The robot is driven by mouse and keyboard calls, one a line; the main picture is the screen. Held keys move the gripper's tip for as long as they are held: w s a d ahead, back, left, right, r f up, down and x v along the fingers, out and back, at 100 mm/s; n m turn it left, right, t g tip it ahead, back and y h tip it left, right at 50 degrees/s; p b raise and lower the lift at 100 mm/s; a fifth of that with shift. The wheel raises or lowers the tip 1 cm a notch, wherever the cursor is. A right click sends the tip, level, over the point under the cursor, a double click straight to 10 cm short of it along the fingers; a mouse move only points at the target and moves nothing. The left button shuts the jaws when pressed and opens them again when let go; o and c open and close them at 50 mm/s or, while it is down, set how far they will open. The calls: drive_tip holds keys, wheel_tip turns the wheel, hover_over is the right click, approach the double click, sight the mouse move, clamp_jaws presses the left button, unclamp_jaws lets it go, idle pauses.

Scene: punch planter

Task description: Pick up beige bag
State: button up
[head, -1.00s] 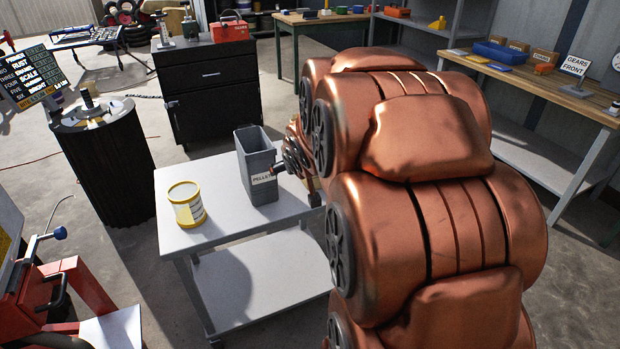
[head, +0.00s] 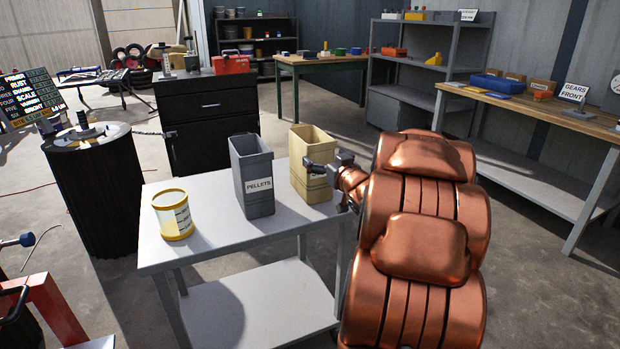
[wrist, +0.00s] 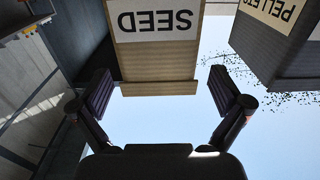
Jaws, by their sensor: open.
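The beige bag (head: 311,160) stands upright at the right end of the grey cart's top in the head view. In the wrist view the beige bag (wrist: 160,62) appears upside down with a "SEED" label, between and just ahead of the open fingers. My gripper (head: 322,172) is at the bag's near right side in the head view. In the wrist view my gripper (wrist: 164,92) has its two dark fingers spread wide, one on each side of the bag, with gaps showing. I cannot tell the exact depth between fingertips and bag.
The grey "PELLETS" bin (head: 254,180) stands just left of the beige bag and also shows in the wrist view (wrist: 275,45). A yellow-white can (head: 173,214) sits farther left on the cart (head: 225,232). A wooden workbench (head: 545,108) stands at the right.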

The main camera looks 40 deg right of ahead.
drive_tip(key=shift+f+b+x, duration=0.25)
drive_tip(key=shift+b+x, duration=0.15)
drive_tip(key=shift+x, duration=0.75)
drive_tip(key=shift+b+x, duration=0.6)
drive_tip(key=shift+x, duration=1.35)
drive_tip(key=shift+d, duration=0.1)
drive_tip(key=c, duration=1.6)
drive_tip(key=shift+r, duration=0.1)
